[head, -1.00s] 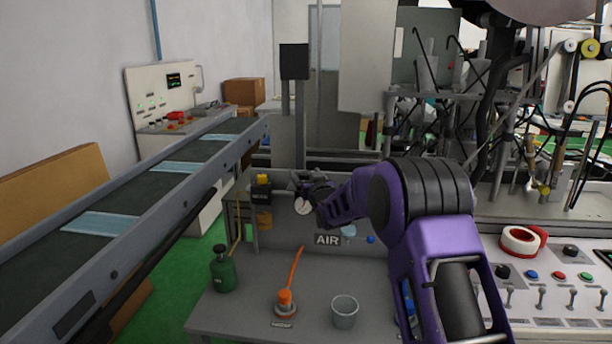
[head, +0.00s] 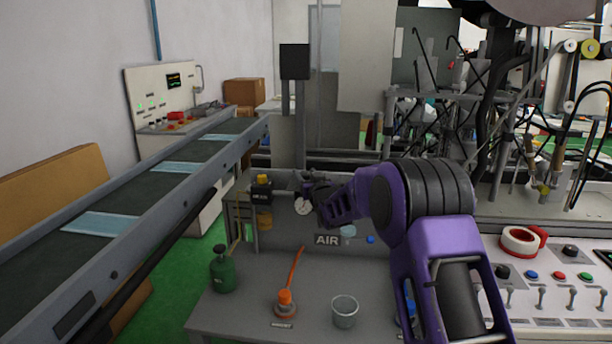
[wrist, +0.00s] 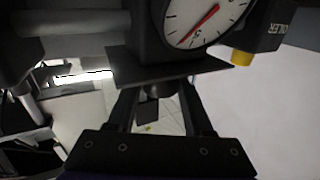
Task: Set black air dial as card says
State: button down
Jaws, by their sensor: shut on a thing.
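The black air dial (wrist: 148,108) shows partly in the wrist view between the two fingers of my gripper (wrist: 157,92), which is shut on it. A dark plate lies just beyond the fingertips. A round gauge (wrist: 205,14) with a white face and a red needle sits above it, cut off by the top edge. In the head view my gripper (head: 312,184) is at the back panel, right by the gauge (head: 302,206), and its fingers hide the dial. The AIR label (head: 327,240) is below. I cannot make out the card's setting.
An oiler (wrist: 270,25) with a yellow end is beside the gauge. On the grey bench (head: 240,312) stand a green bottle (head: 222,272), an orange-handled tool (head: 285,300) and a clear cup (head: 345,312). A conveyor (head: 130,205) runs along the left. A control panel (head: 545,300) is at right.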

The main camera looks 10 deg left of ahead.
jog(key=shift+d+y, duration=0.1)
jog(key=shift+y, duration=0.2)
jog(key=shift+r+n+g+y+p, duration=0.1)
jog(key=shift+n+g+y+p, duration=0.5)
jog(key=shift+n+y, duration=0.2)
jog(key=n+g+y+p, duration=0.1)
jog(key=n+y+p, duration=0.1)
jog(key=p, duration=0.1)
jog(key=shift+r+g+y, duration=0.2)
jog(key=shift+g+y, duration=0.1)
jog(key=shift+g, duration=0.1)
jog(key=n+g+y+p, duration=0.2)
jog(key=p, duration=0.1)
jog(key=shift+f, duration=0.1)
jog(key=shift+f+n+g+y+p, duration=0.2)
jog(key=shift+n+g+y+p, duration=0.45)
jog(key=shift+n+g+y, duration=0.55)
jog(key=shift+g, duration=0.4)
jog(key=shift+c, duration=1.5)
grip_release()
